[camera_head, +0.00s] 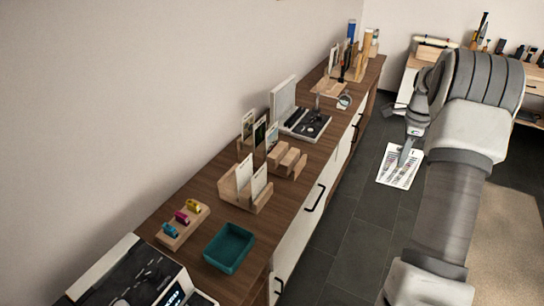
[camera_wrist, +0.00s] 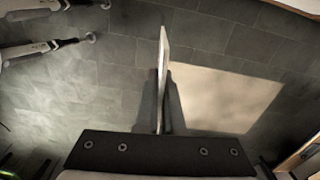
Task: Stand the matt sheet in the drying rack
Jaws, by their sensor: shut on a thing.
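My gripper (camera_head: 407,150) is shut on a white printed sheet (camera_head: 400,167). It holds the sheet out over the dark floor, right of the long counter. In the wrist view the sheet (camera_wrist: 163,60) shows edge-on, upright between the two fingers (camera_wrist: 161,103). I cannot tell whether its surface is matt. On the counter, a light wooden slotted rack (camera_head: 262,205) holds upright cards. A second wooden stepped rack (camera_head: 288,160) stands just behind it, with cards beside it. I cannot tell which is the drying rack.
The wooden counter (camera_head: 180,245) runs along the wall. It bears a teal tray (camera_head: 229,249), a block with coloured rolls (camera_head: 183,226), a black-topped device (camera_head: 304,123) and a printer-like machine (camera_head: 140,280). Dark floor (camera_head: 345,225) lies clear beside it. A workbench (camera_head: 525,75) stands far right.

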